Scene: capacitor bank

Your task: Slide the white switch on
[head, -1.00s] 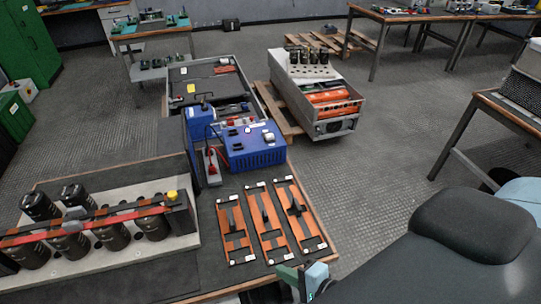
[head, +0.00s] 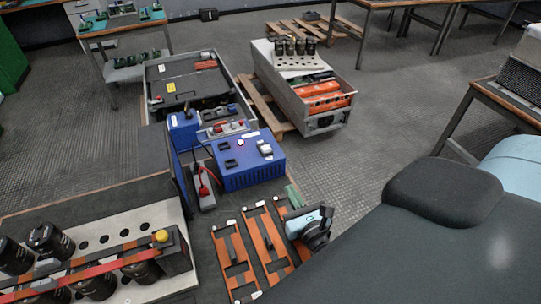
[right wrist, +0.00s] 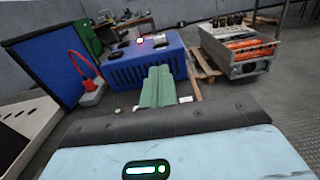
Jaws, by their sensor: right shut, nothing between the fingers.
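The blue box (head: 248,160) stands on the dark bench top, with dark parts and small light-coloured parts on its top. A white block-like piece (head: 265,149) sits at its right side; it may be the white switch, but its setting is too small to tell. My right gripper (head: 293,195) has green fingers, shut and empty, just in front of the box's near right corner and apart from it. In the right wrist view the fingers (right wrist: 157,85) point at the front of the blue box (right wrist: 145,69), where a small red light shows on top. My left gripper is not in view.
A grey power strip (head: 206,195) with a red plug stands left of the box. Black capacitors (head: 95,284) on a pale base fill the lower left. Open floor lies right of the box.

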